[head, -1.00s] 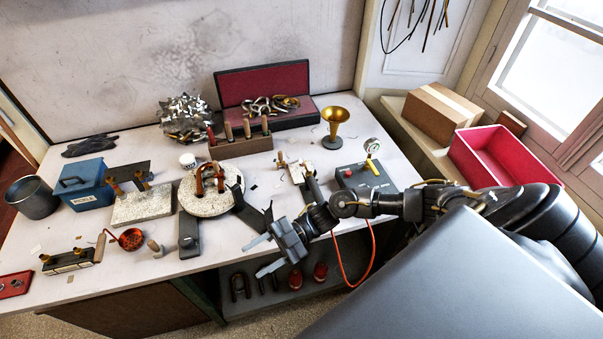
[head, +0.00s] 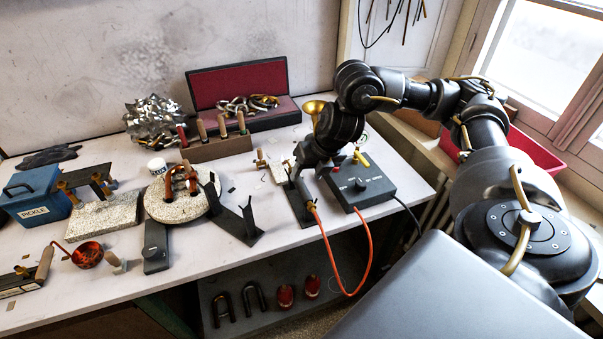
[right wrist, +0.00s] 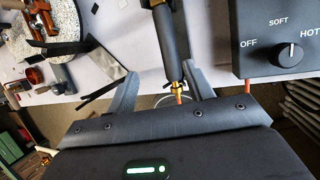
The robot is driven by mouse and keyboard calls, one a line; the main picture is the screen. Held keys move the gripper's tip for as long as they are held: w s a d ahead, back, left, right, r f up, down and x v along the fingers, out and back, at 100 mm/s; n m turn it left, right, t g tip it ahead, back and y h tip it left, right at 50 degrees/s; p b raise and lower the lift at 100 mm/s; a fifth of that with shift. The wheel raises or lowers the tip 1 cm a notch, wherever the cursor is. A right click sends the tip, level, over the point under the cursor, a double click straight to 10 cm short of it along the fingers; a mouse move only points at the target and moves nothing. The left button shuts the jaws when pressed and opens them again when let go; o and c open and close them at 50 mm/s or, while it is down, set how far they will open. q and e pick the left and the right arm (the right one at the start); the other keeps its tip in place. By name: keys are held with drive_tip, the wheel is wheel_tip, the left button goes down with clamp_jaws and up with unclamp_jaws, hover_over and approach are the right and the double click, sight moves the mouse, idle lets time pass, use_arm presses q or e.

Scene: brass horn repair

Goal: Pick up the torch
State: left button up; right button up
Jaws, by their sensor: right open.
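The torch (right wrist: 172,42) is a dark cylinder with a brass fitting at its hose end, seen in the right wrist view. An orange hose (head: 325,244) runs from it, hanging over the table's front edge in the head view. My right gripper (right wrist: 164,70) is open, with one finger on each side of the torch's hose end. I cannot tell whether either finger touches it. In the head view my right wrist (head: 322,150) hides much of the torch. My left gripper is not in view.
A dark control box (head: 362,187) with an OFF/SOFT/HOT knob stands close right of the torch. A black V-shaped stand (head: 240,225) and a round stone slab (head: 160,205) lie left. A brass horn bell (head: 314,106) is behind my arm. The table's front edge is close.

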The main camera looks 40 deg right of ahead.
sight(302, 183)
drive_tip(key=shift+t+h, duration=0.3)
drive_tip(key=w+f, duration=0.1)
drive_tip(key=w+f+b, duration=0.1)
drive_tip(key=f, duration=0.1)
drive_tip(key=d+f+b, duration=0.1)
drive_tip(key=shift+w+d+f, duration=0.1)
drive_tip(key=shift+w+f, duration=0.15)
drive_tip(key=shift+w, duration=0.15)
drive_tip(key=shift+f+b, duration=0.4)
drive_tip(key=x, duration=0.4)
drive_tip(key=shift+w+d+f+b, duration=0.1)
drive_tip(key=shift+f+b, duration=0.1)
drive_tip(key=shift+b, duration=0.2)
drive_tip(key=shift+f, duration=0.2)
drive_tip(key=c, duration=1.1)
drive_tip(key=shift+o, duration=0.2)
